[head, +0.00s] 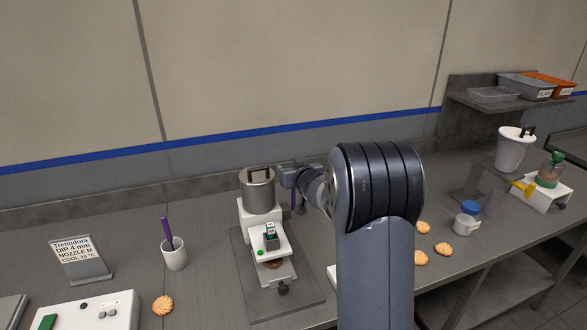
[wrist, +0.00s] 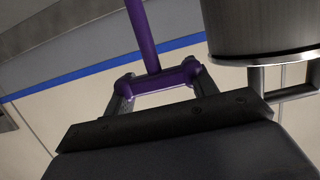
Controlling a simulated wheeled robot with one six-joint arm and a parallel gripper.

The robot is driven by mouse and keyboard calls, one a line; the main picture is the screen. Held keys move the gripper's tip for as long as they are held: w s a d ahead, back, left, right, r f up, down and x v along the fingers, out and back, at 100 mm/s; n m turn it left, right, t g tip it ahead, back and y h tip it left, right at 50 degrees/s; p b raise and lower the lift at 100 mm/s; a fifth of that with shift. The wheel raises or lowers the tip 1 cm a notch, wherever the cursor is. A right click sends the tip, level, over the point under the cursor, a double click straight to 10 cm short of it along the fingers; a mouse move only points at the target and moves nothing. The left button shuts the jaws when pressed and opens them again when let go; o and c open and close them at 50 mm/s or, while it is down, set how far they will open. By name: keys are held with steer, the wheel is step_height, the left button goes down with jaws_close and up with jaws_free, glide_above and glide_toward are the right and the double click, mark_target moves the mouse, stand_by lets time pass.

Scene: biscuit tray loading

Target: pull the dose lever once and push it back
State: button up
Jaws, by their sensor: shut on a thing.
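The white depositing machine (head: 258,222) stands on a steel base plate on the counter, with a steel hopper (head: 258,192) on top. My gripper (head: 287,178) is at the hopper's right side. In the wrist view, the purple lever (wrist: 145,35) is a rod with a wider purple piece between the two fingers of my gripper (wrist: 160,84), which is shut on it. The hopper (wrist: 258,28) is close at the upper right there. My arm hides part of the lever and the counter behind it in the head view.
A cup (head: 174,255) with a purple tool, a sign (head: 81,258) and a biscuit (head: 163,305) are at the left. More biscuits (head: 442,249), a blue-lidded jar (head: 467,217) and a yellow-levered white device (head: 541,194) are at the right. The wall is close behind.

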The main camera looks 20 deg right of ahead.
steer(key=shift+f, duration=0.15)
steer(key=o, duration=1.2)
steer(key=shift+w, duration=0.1)
steer(key=shift+o, duration=1)
